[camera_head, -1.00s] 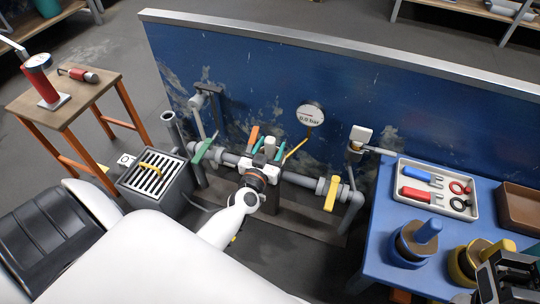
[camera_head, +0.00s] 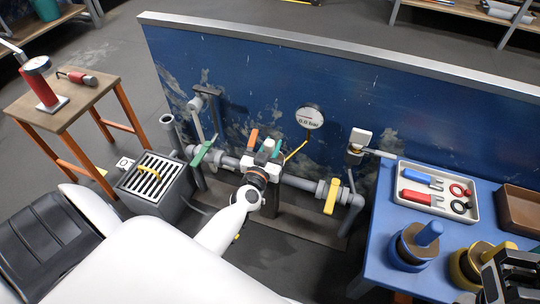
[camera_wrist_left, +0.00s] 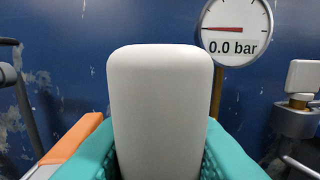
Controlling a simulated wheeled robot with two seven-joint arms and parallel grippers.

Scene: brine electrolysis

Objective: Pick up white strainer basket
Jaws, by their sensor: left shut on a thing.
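The white strainer basket (camera_wrist_left: 160,110) shows in the left wrist view as a pale block with a rounded top. It stands upright between the teal finger pads of my left gripper (camera_wrist_left: 160,160), which is shut on it. Its lower part is hidden. In the head view my left gripper (camera_head: 267,152) is at the middle of the grey pipe line, and the basket is small and partly covered there. My right gripper (camera_head: 512,278) is dark and cut off at the lower right corner, and its jaws are not clear.
An orange handle (camera_wrist_left: 72,142) is close to the left finger. A gauge (camera_head: 310,117) reading 0.0 bar stands behind. The pipe has green (camera_head: 202,153) and yellow (camera_head: 332,197) handles. A grated bin (camera_head: 153,178) is left; a blue table (camera_head: 385,230) with a tray (camera_head: 402,200) is right.

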